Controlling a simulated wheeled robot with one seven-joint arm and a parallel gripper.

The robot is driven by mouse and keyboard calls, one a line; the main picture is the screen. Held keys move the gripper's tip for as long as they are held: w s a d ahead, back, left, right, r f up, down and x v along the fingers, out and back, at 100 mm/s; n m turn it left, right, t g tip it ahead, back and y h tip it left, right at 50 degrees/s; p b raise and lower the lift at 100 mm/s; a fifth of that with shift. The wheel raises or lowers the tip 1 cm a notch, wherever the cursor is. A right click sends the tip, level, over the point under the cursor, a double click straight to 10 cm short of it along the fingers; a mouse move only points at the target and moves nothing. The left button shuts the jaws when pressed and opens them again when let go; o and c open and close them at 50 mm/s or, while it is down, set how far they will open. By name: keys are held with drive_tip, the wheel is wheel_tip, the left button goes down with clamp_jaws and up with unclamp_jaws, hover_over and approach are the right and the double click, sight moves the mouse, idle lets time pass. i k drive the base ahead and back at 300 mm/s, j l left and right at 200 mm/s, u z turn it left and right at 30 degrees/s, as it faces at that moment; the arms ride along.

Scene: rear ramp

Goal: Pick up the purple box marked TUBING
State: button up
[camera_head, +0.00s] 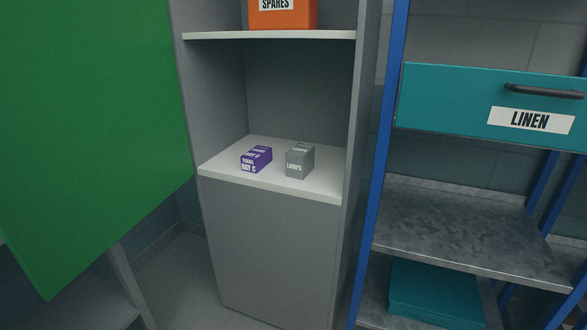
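A small purple box (256,160) with white lettering sits on the left part of a pale shelf (274,185) in a grey cabinet. Its lower line of lettering looks like BAY C; the smaller line above it is too small to read surely. A grey box (300,162) marked LAMPS stands to its right, with a gap between them. My gripper is not in view.
An orange box (283,14) marked SPARES sits on the shelf above. The cabinet's side walls flank the opening. A large green panel (85,130) is at left. A blue-framed rack with a teal LINEN drawer (450,100) is at right.

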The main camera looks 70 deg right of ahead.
sight(254, 160)
drive_tip(key=l, duration=0.8)
drive_tip(key=k+l, duration=0.15)
drive_tip(key=l, duration=1.4)
drive_tip(key=k, duration=0.05)
